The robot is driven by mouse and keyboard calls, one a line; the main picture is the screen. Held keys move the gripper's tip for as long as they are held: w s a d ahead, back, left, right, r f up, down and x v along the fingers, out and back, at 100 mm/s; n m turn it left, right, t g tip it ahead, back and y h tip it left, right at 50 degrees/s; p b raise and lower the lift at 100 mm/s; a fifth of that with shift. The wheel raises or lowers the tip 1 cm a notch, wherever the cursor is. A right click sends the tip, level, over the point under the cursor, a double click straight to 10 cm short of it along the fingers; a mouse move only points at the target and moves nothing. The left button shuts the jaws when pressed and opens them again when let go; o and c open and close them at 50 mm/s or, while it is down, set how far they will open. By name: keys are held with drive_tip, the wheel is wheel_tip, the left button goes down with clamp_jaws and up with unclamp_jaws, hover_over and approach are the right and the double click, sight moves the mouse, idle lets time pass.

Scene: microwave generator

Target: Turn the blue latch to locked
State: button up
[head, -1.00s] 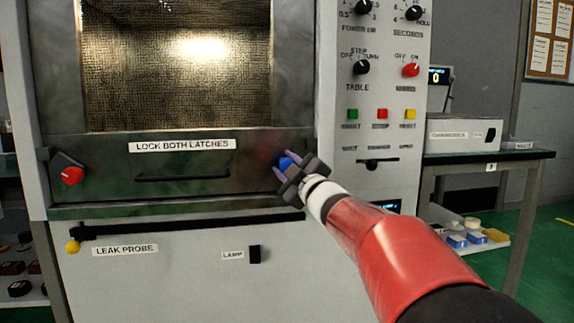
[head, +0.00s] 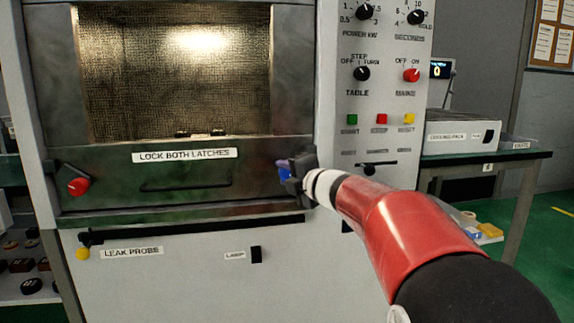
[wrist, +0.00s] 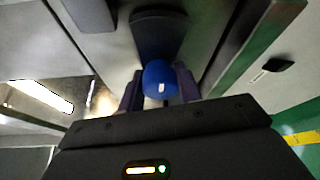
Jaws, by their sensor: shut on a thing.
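The blue latch (wrist: 160,82) is a round blue knob with a small white mark, on a dark base plate in the wrist view. In the head view the blue latch (head: 284,172) shows only partly, at the right end of the door's lower panel. My gripper (head: 294,176) is at it, its fingers on either side of the knob and shut on it. In the wrist view my gripper (wrist: 158,92) has a finger on each side of the knob. The gripper hides most of the latch base in the head view, so I cannot tell its setting there.
A red latch (head: 78,186) is at the door's left end. A dark door handle (head: 186,184) lies between the latches, below the "LOCK BOTH LATCHES" label (head: 185,155). A control panel with knobs and buttons (head: 380,119) stands right of my gripper. A table (head: 500,158) is farther right.

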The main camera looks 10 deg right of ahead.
drive_tip(key=n+g+h+p, duration=0.1)
drive_tip(key=n+p, duration=0.2)
drive_tip(key=shift+r, duration=0.2)
drive_tip(key=shift+f+n+g+h+p, duration=0.15)
drive_tip(key=shift+n+g+h+p, duration=0.25)
drive_tip(key=shift+n+p, duration=0.6)
drive_tip(key=shift+h, duration=0.3)
drive_tip(key=o, duration=1)
drive_tip(key=v, duration=0.7)
drive_tip(key=shift+s, duration=0.4)
